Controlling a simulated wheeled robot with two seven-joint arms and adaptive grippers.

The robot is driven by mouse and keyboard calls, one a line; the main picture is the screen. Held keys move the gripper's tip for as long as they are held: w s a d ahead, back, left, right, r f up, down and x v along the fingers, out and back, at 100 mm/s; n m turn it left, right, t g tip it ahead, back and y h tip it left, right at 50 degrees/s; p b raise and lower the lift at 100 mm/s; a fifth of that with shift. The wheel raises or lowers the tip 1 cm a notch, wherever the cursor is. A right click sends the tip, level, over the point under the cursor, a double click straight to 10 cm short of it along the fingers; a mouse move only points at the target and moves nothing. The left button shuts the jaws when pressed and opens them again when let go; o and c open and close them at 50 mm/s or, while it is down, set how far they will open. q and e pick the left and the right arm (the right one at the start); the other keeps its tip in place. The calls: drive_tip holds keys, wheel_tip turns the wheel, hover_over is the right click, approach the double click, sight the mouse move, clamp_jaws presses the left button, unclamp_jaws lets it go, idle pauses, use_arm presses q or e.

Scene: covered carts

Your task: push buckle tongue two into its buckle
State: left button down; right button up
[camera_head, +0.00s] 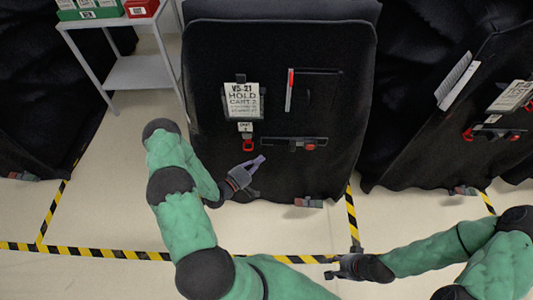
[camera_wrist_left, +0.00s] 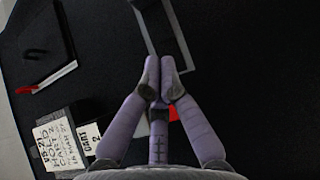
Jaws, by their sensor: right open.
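The black-covered cart (camera_head: 345,110) stands ahead with a dark horizontal strap bar (camera_head: 280,140) on its front. A grey and red buckle-like piece (camera_head: 310,147) sits at the bar's right part. The bar also shows beyond my fingertips in the left wrist view (camera_wrist_left: 182,45). I cannot tell which part is tongue two. My left gripper (camera_head: 262,159), with purple fingers, is below the bar in the head view. Its fingertips (camera_wrist_left: 160,77) are together with nothing clearly held between them. A red piece (camera_wrist_left: 173,114) shows partly behind the fingers. My right gripper (camera_head: 332,267) is open, low over the floor.
Another grey and red piece (camera_head: 308,203) is at the cover's hem. A second covered cart (camera_head: 430,130) stands right; a shelf (camera_head: 140,72) stands left.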

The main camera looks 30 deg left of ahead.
use_arm(q)
drive_tip(key=shift+v, duration=0.8)
drive_tip(key=shift+w, duration=0.1)
